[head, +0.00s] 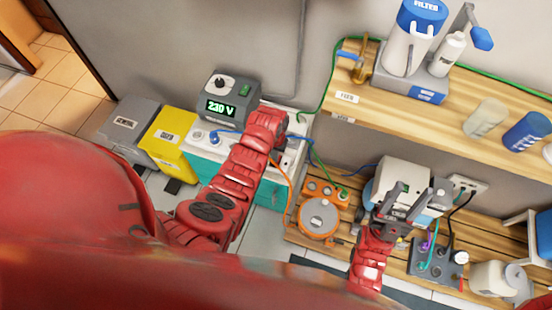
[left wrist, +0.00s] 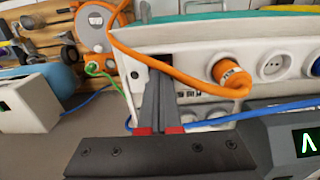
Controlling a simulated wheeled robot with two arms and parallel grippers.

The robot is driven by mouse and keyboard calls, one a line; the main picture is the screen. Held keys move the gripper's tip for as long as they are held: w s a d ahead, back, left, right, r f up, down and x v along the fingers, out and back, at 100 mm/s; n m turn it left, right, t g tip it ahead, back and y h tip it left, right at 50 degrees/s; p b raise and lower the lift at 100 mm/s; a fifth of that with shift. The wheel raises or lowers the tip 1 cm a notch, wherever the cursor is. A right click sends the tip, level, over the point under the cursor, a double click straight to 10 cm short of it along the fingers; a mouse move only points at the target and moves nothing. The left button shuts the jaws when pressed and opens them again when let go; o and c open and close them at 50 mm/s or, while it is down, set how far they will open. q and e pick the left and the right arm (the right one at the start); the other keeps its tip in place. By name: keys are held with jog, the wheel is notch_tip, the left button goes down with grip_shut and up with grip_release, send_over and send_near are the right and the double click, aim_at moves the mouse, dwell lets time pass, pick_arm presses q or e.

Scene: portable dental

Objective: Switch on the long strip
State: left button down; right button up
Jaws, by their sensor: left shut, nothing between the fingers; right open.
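The long strip is a white bar of sockets (left wrist: 190,62) on the teal-and-white cabinet (head: 238,172); in the left wrist view it runs across the upper picture. An orange plug (left wrist: 232,76) sits in one of its sockets. A dark rectangle, possibly its switch, shows near its left end. My left gripper (left wrist: 160,72) is shut and empty, its fingertips at this dark rectangle; I cannot tell whether they touch it. In the head view my left arm covers part of the strip. My right gripper (head: 396,212) is open, above the lower wooden bench near a white device (head: 402,175).
A grey unit (head: 228,97) with a lit 230 V display stands behind the strip. Yellow (head: 168,138) and grey (head: 127,128) boxes stand left. The orange cable (left wrist: 122,60) loops close to my left fingers. A wooden shelf (head: 385,98) with bottles is at upper right.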

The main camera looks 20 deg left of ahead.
pick_arm(q)
jog(key=shift+f+b, duration=0.5)
jog(key=shift+f, duration=0.3)
jog(key=shift+r, duration=0.1)
jog(key=shift+r+p, duration=2.45)
jog(key=shift+r, duration=1.05)
